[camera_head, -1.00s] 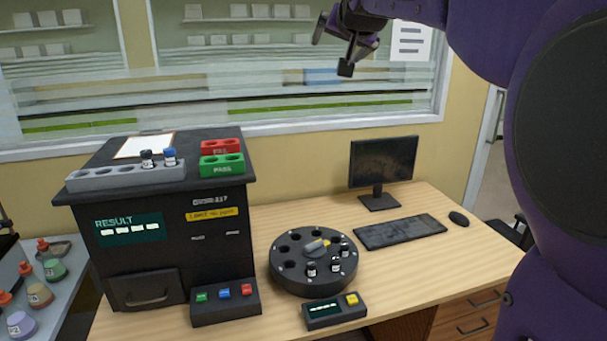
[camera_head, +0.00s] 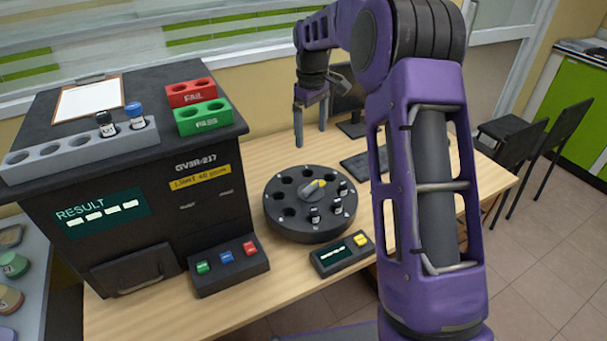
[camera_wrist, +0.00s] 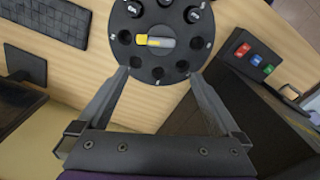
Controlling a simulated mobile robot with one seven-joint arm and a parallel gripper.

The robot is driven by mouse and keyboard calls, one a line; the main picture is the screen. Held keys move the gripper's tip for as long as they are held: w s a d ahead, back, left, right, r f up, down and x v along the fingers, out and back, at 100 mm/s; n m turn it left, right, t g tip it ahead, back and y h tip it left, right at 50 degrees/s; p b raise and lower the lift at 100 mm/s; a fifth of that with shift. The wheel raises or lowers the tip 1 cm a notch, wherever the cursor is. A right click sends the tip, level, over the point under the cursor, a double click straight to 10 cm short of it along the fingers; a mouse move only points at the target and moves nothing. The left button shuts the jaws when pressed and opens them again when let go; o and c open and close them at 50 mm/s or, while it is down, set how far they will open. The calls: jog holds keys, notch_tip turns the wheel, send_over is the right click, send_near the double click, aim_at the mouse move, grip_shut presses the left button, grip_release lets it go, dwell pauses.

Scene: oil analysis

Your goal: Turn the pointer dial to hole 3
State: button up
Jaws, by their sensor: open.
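The round black carousel (camera_head: 301,232) stands on the wooden desk, with holes around its rim and several small dark vials in the holes on its near right side. The pointer dial (camera_head: 315,187), grey with a yellow end, sits at its centre. It also shows in the wrist view (camera_wrist: 155,41), lying sideways with its yellow end to the left. My gripper (camera_head: 311,138) points down above the back of the carousel. In the wrist view its fingers (camera_wrist: 158,78) are open and apart, with the dial beyond them and nothing between them. The hole numbers are too small to read.
The black analyser (camera_head: 150,215) stands left, with a grey vial rack (camera_head: 70,155), red rack (camera_head: 190,94) and green rack (camera_head: 203,117) on top. A button box (camera_head: 229,265) and small display box (camera_head: 341,254) are in front. A monitor (camera_head: 346,95) and keyboard (camera_head: 358,165) are behind.

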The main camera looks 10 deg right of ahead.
aim_at(311, 186)
notch_tip(311, 186, down, 18)
jog(key=shift+d+r+b, duration=0.1)
jog(key=shift+r+b, duration=0.05)
jog(key=shift+b, duration=0.35)
jog(key=shift+c, duration=0.2)
jog(key=c, duration=1)
jog(key=m+b, duration=0.1)
jog(key=m, duration=0.3)
jog(key=shift+m, duration=2.3)
jog(key=shift+r, duration=0.1)
